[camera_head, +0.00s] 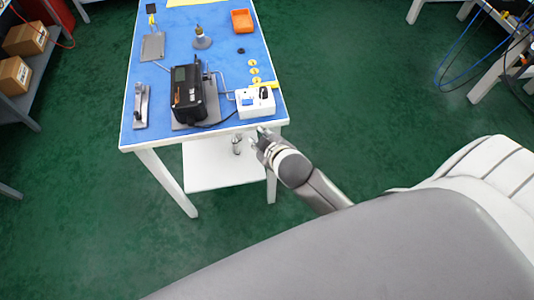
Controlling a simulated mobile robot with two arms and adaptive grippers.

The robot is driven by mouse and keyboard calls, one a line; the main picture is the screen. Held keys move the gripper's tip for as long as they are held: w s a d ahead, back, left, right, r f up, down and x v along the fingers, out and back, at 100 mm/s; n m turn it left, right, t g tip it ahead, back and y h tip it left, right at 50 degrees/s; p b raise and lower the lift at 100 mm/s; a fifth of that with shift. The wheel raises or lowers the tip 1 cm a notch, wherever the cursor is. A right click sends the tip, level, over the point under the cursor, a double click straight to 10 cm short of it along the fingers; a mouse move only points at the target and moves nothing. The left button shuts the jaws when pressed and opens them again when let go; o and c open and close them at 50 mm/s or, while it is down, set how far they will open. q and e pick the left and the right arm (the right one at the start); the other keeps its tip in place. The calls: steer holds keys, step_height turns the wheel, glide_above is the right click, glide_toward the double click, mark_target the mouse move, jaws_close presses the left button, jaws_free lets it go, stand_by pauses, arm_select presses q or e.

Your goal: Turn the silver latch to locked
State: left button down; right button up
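A silver-grey metal fitting (141,106) stands near the left front corner of the blue-topped table (158,80). It looks like the latch, but it is too small to tell its setting. A black box-shaped device (193,92), likely the valve positioner, stands to its right on a grey plate. My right gripper (249,140) is just in front of the table's front edge, to the right of the fitting and well apart from it. Its fingers look spread, with nothing seen between them. My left gripper is not in view.
A white socket box (256,103) stands at the table's front right, close to my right gripper. Silver tubing, yellow discs (254,71), an orange bin (242,21) and a cone-shaped stand (202,41) are farther back. Shelves with cardboard boxes (25,39) stand at left. Green floor surrounds the table.

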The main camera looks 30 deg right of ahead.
step_height(320, 180, down, 7)
steer(key=s+g, duration=0.1)
steer(key=s, duration=0.1)
steer(key=shift+d+f, duration=0.1)
steer(key=shift+f, duration=0.1)
stand_by(0.4)
steer(key=s+f+m+g, duration=0.1)
steer(key=s+f, duration=0.3)
steer(key=f, duration=0.3)
steer(key=s+d+f+g, duration=0.1)
steer(key=s+f+g, duration=0.1)
steer(key=s+f, duration=0.35)
steer(key=s+f+m+g, duration=0.1)
steer(key=s+f, duration=0.2)
steer(key=f, duration=0.6)
steer(key=s+f+g, duration=0.1)
steer(key=s+f, duration=0.3)
steer(key=s, duration=0.4)
steer(key=s+d+f+m+g, duration=0.1)
steer(key=s+f, duration=0.3)
steer(key=s, duration=0.4)
steer(key=s+f+m+g, duration=0.1)
steer(key=s+f+g, duration=0.1)
steer(key=s+f, duration=0.3)
steer(key=s, duration=0.3)
steer(key=shift+s+d+g+y, duration=0.15)
steer(key=shift+d+g+y, duration=0.15)
steer(key=shift+d+y, duration=0.1)
